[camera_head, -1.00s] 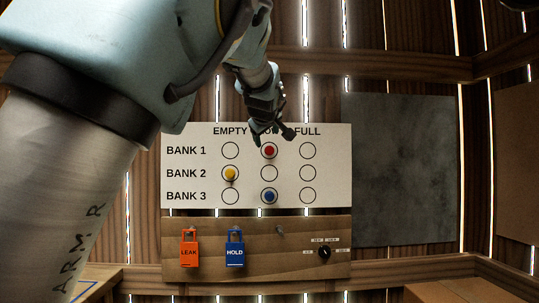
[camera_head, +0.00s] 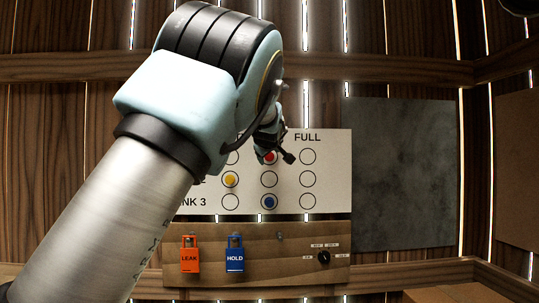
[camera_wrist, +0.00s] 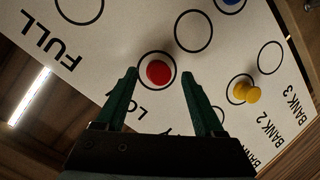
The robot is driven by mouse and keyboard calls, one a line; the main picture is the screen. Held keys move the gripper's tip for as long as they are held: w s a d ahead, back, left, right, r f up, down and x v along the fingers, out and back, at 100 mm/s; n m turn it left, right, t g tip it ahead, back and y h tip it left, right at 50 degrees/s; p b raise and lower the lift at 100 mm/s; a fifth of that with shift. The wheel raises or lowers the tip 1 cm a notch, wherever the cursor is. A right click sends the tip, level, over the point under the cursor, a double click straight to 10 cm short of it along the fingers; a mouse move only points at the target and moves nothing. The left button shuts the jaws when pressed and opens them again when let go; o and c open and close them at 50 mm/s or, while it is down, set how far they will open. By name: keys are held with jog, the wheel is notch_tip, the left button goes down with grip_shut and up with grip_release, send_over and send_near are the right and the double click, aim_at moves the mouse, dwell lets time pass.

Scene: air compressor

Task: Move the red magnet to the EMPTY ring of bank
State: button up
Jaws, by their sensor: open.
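The red magnet (camera_head: 269,157) sits in the BANK 1 ring of the middle column on the white board (camera_head: 337,187). In the wrist view the red magnet (camera_wrist: 158,73) lies between my gripper's two spread fingertips (camera_wrist: 160,77). My gripper (camera_head: 274,156) is open at the board; whether the fingers touch the magnet I cannot tell. The EMPTY ring of BANK 1 (camera_head: 231,157) is bare and partly covered by my arm. The yellow magnet (camera_head: 231,180) is in the EMPTY ring of BANK 2. The EMPTY ring of BANK 3 (camera_head: 230,202) is bare.
The blue magnet (camera_head: 269,202) is in the middle ring of BANK 3. Below the board a wooden panel (camera_head: 285,266) carries an orange LEAK lock (camera_head: 189,258), a blue HOLD lock (camera_head: 235,258) and a black knob (camera_head: 323,257). A dark grey panel (camera_head: 405,175) is at right.

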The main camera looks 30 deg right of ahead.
jog(key=shift+w+d+f, duration=0.15)
jog(key=shift+w+d, duration=0.05)
jog(key=shift+w, duration=0.15)
grip_shut()
dwell(0.4)
